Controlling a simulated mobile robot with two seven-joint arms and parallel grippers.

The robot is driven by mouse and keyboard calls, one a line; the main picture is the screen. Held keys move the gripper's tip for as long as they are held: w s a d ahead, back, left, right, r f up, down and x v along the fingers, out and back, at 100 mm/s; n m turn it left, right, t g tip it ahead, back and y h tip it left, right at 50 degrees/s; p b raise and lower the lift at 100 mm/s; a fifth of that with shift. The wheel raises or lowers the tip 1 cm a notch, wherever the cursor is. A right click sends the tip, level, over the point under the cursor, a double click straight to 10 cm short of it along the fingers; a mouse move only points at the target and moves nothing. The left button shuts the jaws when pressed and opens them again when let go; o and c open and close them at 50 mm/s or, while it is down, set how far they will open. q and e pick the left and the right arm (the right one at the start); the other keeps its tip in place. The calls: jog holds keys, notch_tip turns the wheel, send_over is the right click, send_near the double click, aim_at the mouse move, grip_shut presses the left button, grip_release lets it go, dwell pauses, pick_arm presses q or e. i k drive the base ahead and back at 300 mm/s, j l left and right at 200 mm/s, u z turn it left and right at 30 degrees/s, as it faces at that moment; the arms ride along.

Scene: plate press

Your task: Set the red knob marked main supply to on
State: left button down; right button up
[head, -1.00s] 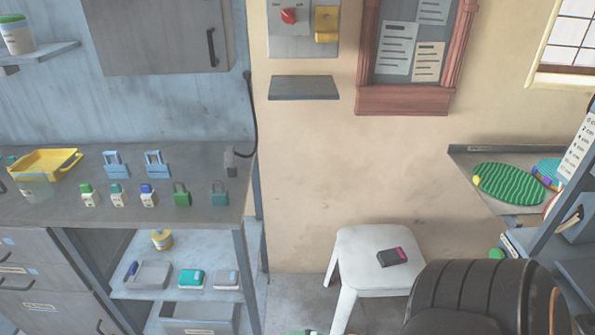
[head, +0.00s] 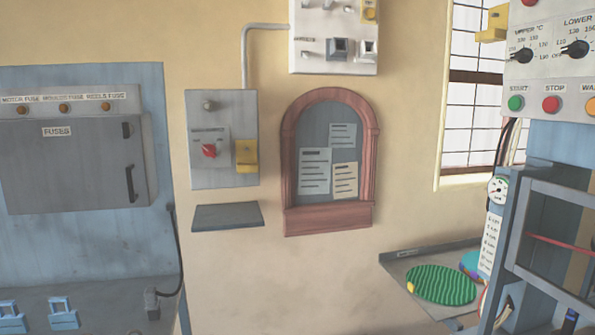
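A red knob (head: 209,150) sits on a grey wall panel (head: 223,110), on a lighter square plate with small lettering above it. The lettering is too small to read. A yellow hasp or padlock-like part (head: 246,155) is mounted just right of the knob. A round grey fitting is above the knob. Which position the knob stands in cannot be told. Neither of my grippers shows in this view.
A small dark shelf (head: 228,217) juts out below the panel. A grey fuse cabinet (head: 70,165) is at left, an arched notice board (head: 330,165) at right. A press with dials and buttons (head: 550,60) stands far right. The wall in front of the knob looks unobstructed.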

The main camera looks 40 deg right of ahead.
aim_at(209, 150)
jog(key=i+l+z, duration=0.2)
jog(key=z, duration=0.2)
jog(key=i+z, duration=0.45)
